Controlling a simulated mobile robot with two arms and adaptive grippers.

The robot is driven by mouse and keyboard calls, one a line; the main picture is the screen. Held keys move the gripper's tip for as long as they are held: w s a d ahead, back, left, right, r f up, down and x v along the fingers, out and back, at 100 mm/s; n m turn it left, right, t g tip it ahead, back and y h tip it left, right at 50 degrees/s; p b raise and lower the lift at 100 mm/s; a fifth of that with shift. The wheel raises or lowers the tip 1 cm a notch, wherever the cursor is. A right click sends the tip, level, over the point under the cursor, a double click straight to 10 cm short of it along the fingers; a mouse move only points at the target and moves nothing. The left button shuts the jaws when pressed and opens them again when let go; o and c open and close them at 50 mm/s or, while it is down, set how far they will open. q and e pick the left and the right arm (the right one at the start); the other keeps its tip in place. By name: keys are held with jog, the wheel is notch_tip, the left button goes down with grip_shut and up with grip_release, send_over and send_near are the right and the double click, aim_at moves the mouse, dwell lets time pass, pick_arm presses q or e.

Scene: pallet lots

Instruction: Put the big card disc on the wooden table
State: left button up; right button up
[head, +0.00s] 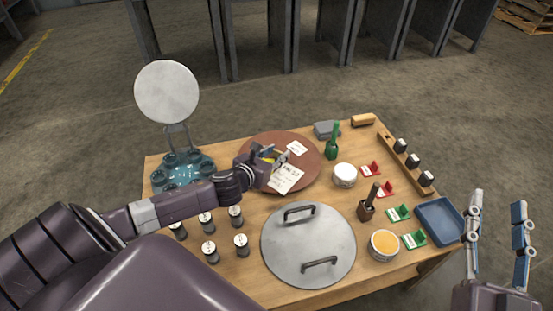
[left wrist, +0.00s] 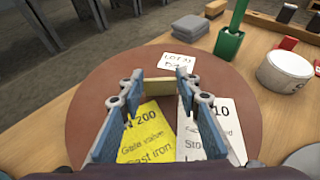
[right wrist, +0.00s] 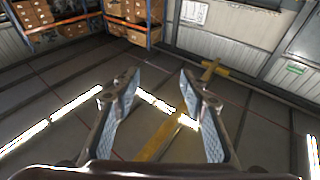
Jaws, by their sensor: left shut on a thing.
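The big card disc (head: 262,146) is reddish brown and lies flat at the back middle of the wooden table (head: 335,205). I cannot tell whether it touches the table top. It fills much of the left wrist view (left wrist: 90,110). My left gripper (head: 277,157) is over the disc, its fingers shut on a small tan block (left wrist: 200,82) that looks like the disc's grip. A yellow tag (left wrist: 145,135), a white tag (left wrist: 215,125) and a small white card (left wrist: 178,62) lie on the disc. My right gripper (head: 497,210) is open and empty, right of the table.
A grey metal disc with two handles (head: 290,240) lies at the front. A pale round plate (head: 167,92) stands at the back left by a teal tray (head: 185,172). Several dark-bodied cylinders stand front left.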

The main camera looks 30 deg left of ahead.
pick_arm(q)
jog(key=shift+f, duration=0.7)
pick_arm(e)
jog(key=shift+s+r+t+y, duration=0.15)
jog(key=shift+s+r+t, duration=0.15)
jog(key=shift+r, duration=0.3)
jog(key=shift+s+r+t+y, duration=0.15)
jog(key=shift+r+t, duration=0.15)
jog(key=shift+r, duration=0.35)
jog(key=shift+s+r+t+y, duration=0.1)
jog(key=shift+s+r+t, duration=0.2)
jog(key=shift+r, duration=0.3)
pick_arm(q)
jog(key=o, duration=1.2)
jog(key=shift+f, duration=0.1)
pick_arm(e)
jog(key=shift+a, duration=0.1)
